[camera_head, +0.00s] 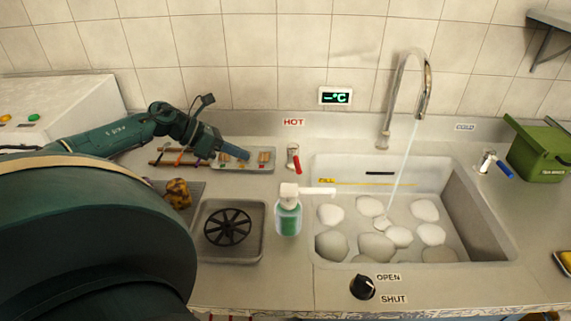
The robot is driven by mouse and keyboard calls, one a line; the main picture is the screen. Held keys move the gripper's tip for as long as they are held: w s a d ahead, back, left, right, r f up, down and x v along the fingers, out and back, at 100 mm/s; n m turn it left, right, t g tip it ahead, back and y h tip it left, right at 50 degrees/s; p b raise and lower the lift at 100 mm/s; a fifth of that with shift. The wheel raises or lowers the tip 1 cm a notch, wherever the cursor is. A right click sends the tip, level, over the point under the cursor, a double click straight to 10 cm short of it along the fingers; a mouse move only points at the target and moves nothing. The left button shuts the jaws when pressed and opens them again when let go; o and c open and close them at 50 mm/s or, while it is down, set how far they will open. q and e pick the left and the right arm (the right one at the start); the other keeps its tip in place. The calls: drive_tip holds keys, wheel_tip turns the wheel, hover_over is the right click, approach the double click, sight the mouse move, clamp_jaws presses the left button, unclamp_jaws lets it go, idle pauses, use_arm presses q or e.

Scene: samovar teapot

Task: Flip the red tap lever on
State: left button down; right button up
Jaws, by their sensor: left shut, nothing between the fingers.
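The red tap lever (297,164) sits on a small metal tap at the back of the counter, just below the HOT label (293,122). My left gripper (246,156) is shut and empty. It is over the small tray, to the left of the red lever, with a gap between them. My left arm comes in from the left. The tall faucet (405,95) stands behind the sink and a thin stream runs from it into the basin. My right gripper is not in view.
A green soap bottle (288,212) with a white pump stands in front of the red lever. The sink (480,225) holds several pale stones. A blue lever (502,168) and a green box (540,150) are at the right. A black knob (362,287) is at the front.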

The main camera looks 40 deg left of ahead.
sight(296, 159)
use_arm(q)
drive_tip(key=m, duration=0.2)
drive_tip(key=a+m+g, duration=0.1)
drive_tip(key=m, duration=0.1)
drive_tip(key=shift+a+y, duration=0.15)
drive_tip(key=shift+y, duration=0.25)
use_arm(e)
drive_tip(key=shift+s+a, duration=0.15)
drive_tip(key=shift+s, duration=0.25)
use_arm(q)
drive_tip(key=b+x, duration=0.3)
drive_tip(key=x, duration=0.7)
drive_tip(key=shift+w+r, duration=0.1)
drive_tip(key=shift+w, duration=0.05)
drive_tip(key=shift+w+d+r+p, duration=0.3)
drive_tip(key=shift+w+d+p, duration=0.1)
drive_tip(key=shift+w+d, duration=0.35)
drive_tip(key=shift+w+d+r, duration=0.1)
drive_tip(key=shift+w+d, duration=0.5)
drive_tip(key=shift+w, duration=0.05)
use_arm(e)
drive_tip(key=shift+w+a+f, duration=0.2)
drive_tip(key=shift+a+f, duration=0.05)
use_arm(q)
drive_tip(key=shift+d, duration=0.1)
